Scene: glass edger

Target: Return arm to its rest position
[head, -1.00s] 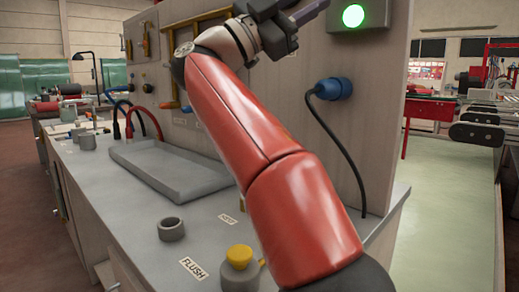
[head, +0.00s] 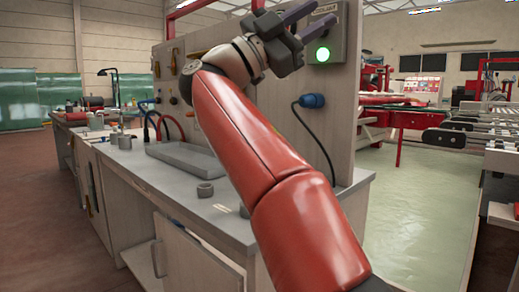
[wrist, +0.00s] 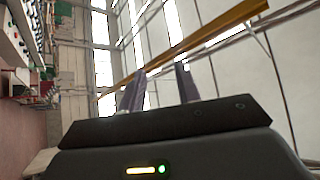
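My red arm reaches up across the head view. My gripper (head: 306,14) is raised at the top, in front of the control box with a lit green button (head: 323,55) as seen from the head. In the wrist view my gripper (wrist: 160,74) has two fingers standing apart with nothing between them. The wrist camera looks up at the ceiling and its beams. I cannot tell how far the fingers are from the box.
A workbench (head: 140,165) with an upright panel stands ahead. It holds a grey tray (head: 185,158) and a grey ring (head: 205,190). A blue plug (head: 312,101) with a black cable sits on the panel. Open green floor (head: 420,215) lies to the right.

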